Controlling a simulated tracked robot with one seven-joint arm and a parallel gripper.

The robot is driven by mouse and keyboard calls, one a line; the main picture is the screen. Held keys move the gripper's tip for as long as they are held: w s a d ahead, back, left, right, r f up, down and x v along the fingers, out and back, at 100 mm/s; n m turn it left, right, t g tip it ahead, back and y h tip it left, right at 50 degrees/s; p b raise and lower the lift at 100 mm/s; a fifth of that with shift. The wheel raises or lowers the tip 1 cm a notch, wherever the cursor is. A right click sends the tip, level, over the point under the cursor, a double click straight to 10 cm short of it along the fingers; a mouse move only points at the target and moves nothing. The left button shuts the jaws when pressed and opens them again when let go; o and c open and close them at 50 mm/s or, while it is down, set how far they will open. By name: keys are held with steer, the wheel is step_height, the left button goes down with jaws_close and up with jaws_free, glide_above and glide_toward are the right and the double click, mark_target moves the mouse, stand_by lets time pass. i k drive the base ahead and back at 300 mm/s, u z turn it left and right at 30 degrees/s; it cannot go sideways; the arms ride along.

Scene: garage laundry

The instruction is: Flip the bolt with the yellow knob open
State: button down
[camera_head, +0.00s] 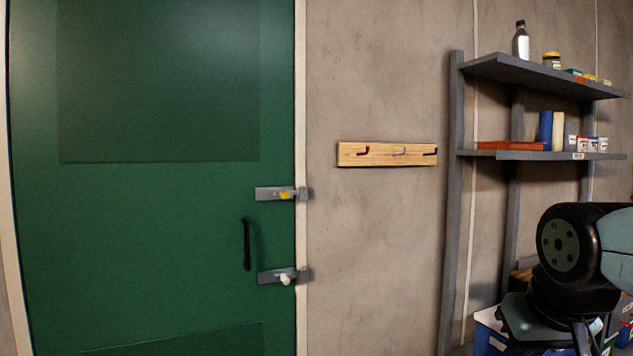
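The bolt with the yellow knob (286,195) is the upper of two grey bolts at the right edge of the green door (170,230). Its grey plate (265,193) lies across the door's edge, and its end appears to meet the keeper (304,194) on the pale frame. The yellow knob sits near the right end of the plate. My arm shows at the lower right, well away from the door and in front of the shelf. I cannot make out my gripper's fingertips in this view.
A second bolt with a white knob (285,280) is below, near a black door handle (247,244). A wooden hook rail (385,160) is on the wall. A grey shelf (545,75) with bottles and boxes stands at right. A blue bin (487,325) is low beside my arm.

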mark_target(284, 194)
steer(key=u, duration=0.3)
steer(key=i, duration=1)
steer(key=u, duration=0.55)
steer(key=k, duration=0.9)
steer(key=u, duration=0.15)
steer(key=i, duration=0.9)
steer(key=z, duration=0.05)
